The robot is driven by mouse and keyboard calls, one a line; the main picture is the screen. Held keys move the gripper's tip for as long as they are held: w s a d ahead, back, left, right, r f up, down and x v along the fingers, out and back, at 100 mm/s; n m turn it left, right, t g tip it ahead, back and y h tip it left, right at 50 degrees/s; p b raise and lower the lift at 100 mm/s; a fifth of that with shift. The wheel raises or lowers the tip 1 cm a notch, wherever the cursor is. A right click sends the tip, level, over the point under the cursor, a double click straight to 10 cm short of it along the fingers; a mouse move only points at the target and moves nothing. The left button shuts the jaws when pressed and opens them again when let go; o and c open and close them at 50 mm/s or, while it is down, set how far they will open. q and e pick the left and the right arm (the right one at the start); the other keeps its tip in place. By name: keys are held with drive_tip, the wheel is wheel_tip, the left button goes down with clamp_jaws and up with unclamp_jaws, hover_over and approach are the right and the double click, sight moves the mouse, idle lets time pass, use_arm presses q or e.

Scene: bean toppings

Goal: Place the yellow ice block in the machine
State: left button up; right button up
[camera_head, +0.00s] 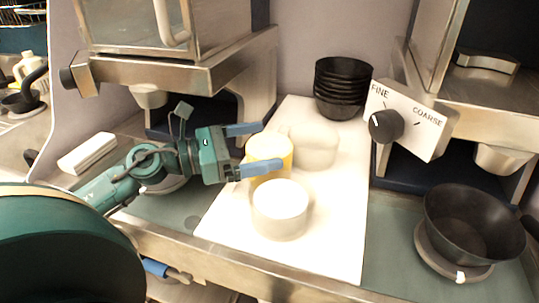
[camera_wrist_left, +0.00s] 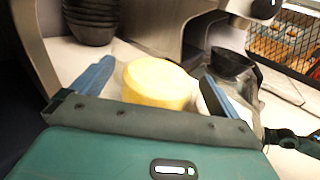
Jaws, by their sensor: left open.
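The yellow ice block (camera_head: 272,146) is a short round cylinder on the white board (camera_head: 335,240) in the middle of the counter. My left gripper (camera_head: 270,147) comes in from the left and is open, its blue fingers at the block. In the left wrist view, the yellow block (camera_wrist_left: 157,84) sits between the spread fingers of the left gripper (camera_wrist_left: 158,70). Small gaps seem to show at its sides; contact is unclear. The left machine (camera_head: 140,72) stands behind my left arm. The right machine (camera_head: 412,118) has a FINE–COARSE dial.
A pale round block (camera_head: 281,212) stands in front of the yellow one, and another (camera_head: 315,147) stands behind it to the right. Stacked black bowls (camera_head: 342,88) stand at the back. A black bowl (camera_head: 470,228) sits below the right machine. The board's front right is clear.

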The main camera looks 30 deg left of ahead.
use_arm(q)
drive_tip(key=shift+w+d, duration=0.3)
drive_tip(key=shift+w, duration=0.05)
drive_tip(key=shift+c, duration=0.2)
drive_tip(key=c, duration=1.2)
drive_tip(key=shift+c, duration=1.1)
drive_tip(key=shift+w+a+r, duration=0.1)
drive_tip(key=shift+r, duration=0.05)
